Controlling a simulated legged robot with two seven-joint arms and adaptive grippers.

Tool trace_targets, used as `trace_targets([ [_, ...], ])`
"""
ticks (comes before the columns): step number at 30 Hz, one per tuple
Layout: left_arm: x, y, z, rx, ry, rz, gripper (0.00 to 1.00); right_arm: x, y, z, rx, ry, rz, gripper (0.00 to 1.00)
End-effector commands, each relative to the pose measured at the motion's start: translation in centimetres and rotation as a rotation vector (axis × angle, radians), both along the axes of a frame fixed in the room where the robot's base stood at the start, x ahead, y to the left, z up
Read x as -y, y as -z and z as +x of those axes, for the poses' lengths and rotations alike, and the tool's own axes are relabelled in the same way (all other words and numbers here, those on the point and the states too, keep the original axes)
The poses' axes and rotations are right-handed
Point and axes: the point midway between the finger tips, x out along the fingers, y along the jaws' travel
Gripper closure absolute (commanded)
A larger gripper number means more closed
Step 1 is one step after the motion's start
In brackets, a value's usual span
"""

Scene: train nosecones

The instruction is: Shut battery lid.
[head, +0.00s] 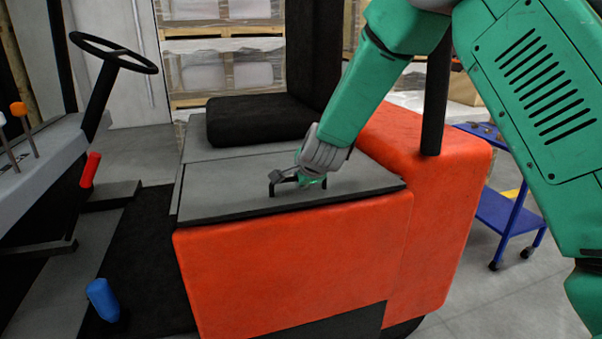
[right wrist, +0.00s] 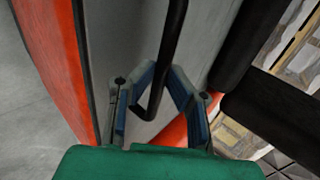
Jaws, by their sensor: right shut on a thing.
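The battery lid (head: 240,188) is a flat grey panel on top of the orange forklift body, in front of the black seat. It looks level, lying down over the body in the head view. A black bar handle (right wrist: 168,70) stands up from it. My right gripper (head: 293,178) is at this handle, with its fingers around the bar. In the right wrist view the gripper (right wrist: 157,100) has the bar between its blue-padded fingers. The grey lid face (right wrist: 130,45) fills the middle of that view. My left gripper is not in view.
The black seat (head: 255,118) stands just behind the lid. The steering wheel (head: 112,52) and levers are at the left, above the footwell. A blue cart (head: 505,212) stands at the right behind my arm. Shelving with wrapped goods is at the back.

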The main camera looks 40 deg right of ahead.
Motion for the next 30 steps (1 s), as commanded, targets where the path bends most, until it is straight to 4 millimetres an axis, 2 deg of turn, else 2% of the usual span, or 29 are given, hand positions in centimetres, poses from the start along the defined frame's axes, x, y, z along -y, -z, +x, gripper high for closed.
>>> trace_targets([
  [1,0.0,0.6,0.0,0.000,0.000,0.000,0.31,-0.9,1.2,-0.4,-0.016,-0.015,0.013,1.00],
  [6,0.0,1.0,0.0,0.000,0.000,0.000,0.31,-1.0,2.2,-0.5,-0.017,-0.015,0.013,1.00],
  [20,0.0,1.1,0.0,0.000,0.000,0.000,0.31,-0.9,2.9,-0.4,-0.022,-0.015,0.015,1.00],
  [21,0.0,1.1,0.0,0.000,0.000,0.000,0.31,-0.9,2.9,-0.4,-0.022,-0.015,0.015,0.79],
  [22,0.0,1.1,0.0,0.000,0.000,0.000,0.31,-0.8,2.9,-0.4,-0.023,-0.015,0.016,0.68],
  [30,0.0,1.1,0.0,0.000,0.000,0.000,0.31,-0.4,2.9,-0.3,-0.020,-0.012,0.018,0.68],
])
